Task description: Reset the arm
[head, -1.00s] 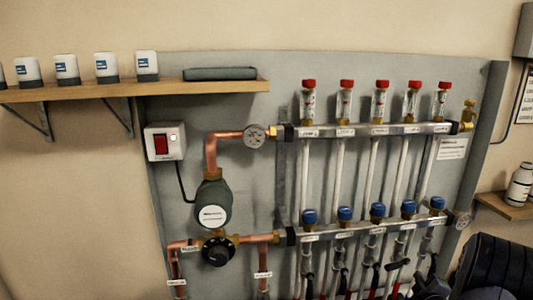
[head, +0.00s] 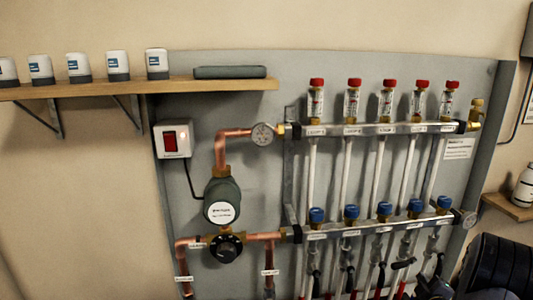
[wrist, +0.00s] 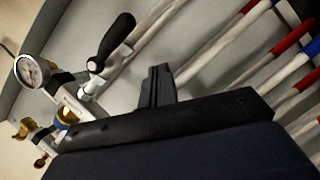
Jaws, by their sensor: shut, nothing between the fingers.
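My gripper (wrist: 159,72) is at the middle of the wrist view, its black fingers together with nothing between them. A black lever handle (wrist: 116,36) on a valve stands up and left of the fingers, apart from them in the picture. A round gauge (wrist: 29,71) is at the far left of that view. In the head view my dark arm (head: 497,265) fills the lower right corner, and my fingertips cannot be made out there. The manifold shows an upper bar (head: 400,128) with red-capped flow meters and a lower bar (head: 330,232) with blue caps.
A pump (head: 222,200) and a switch box (head: 172,139) with a red rocker are on the left of the grey panel. A wooden shelf (head: 200,84) holds several white-and-grey actuators and a dark tray (head: 230,72). A small shelf (head: 508,207) with a white bottle (head: 524,187) is at right.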

